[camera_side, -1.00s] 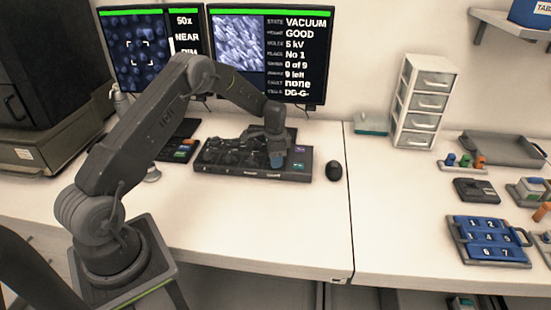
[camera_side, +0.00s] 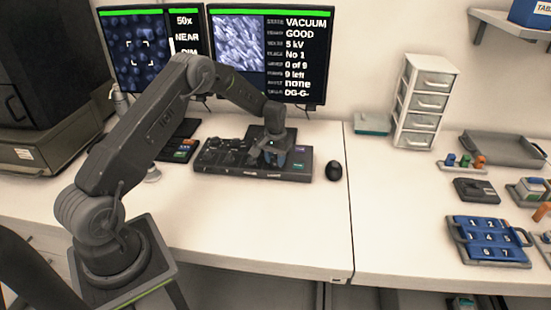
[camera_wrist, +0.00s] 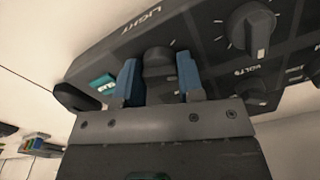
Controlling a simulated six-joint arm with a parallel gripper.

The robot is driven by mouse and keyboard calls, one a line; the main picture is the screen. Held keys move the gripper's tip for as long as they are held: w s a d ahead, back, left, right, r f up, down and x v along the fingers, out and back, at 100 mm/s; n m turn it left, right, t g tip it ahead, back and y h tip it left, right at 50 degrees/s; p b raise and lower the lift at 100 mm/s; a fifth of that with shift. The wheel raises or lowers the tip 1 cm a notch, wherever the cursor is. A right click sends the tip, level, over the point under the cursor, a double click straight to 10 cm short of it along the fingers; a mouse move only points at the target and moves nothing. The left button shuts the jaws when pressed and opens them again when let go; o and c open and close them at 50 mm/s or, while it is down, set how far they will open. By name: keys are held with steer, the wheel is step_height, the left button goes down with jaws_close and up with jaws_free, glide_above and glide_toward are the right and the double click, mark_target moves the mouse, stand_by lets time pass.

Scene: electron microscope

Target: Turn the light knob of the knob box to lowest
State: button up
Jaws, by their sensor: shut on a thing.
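The knob box (camera_side: 299,167) is a dark panel on the desk below the monitors. In the wrist view its dark light knob (camera_wrist: 158,58) stands near the white word LIGHT. My gripper (camera_side: 268,160) reaches down over the right part of the box. In the wrist view the blue fingertips of my gripper (camera_wrist: 158,80) lie on both sides of the light knob, shut on it. The side view hides the knob behind my gripper. The knob's pointer cannot be made out.
A neighbouring knob (camera_wrist: 257,28) and the volts knob (camera_wrist: 252,90) sit close to my fingers. A black mouse (camera_side: 334,171) lies right of the box. The left monitor (camera_side: 135,45) reads NEAR and DIM. The desk in front is clear.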

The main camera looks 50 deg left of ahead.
mark_target(275, 158)
steer(key=n, duration=0.5)
steer(key=shift+n, duration=2.4)
steer(key=o, duration=0.9)
step_height(275, 158, up, 14)
steer(key=shift+f, duration=0.1)
